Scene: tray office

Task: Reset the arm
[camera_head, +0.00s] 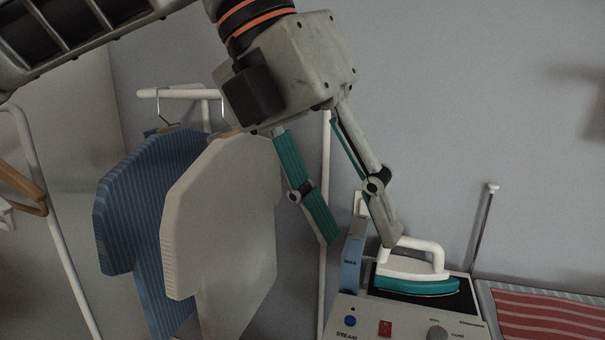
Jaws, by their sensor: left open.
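My left gripper (358,240) hangs down from the top of the head view. Its two teal-lined fingers are spread apart, with nothing visible between them. The right-hand fingertip is close to the handle of a white and teal iron (418,268); I cannot tell whether they touch. The iron rests on the dark top of a steam station (400,322). My right gripper is not in view.
A blue striped shirt (150,220) and a pale shirt (235,220) hang from a white rack (180,93) on the left. A red striped cloth (550,314) lies at the lower right. A thin upright rod (482,228) stands behind the station.

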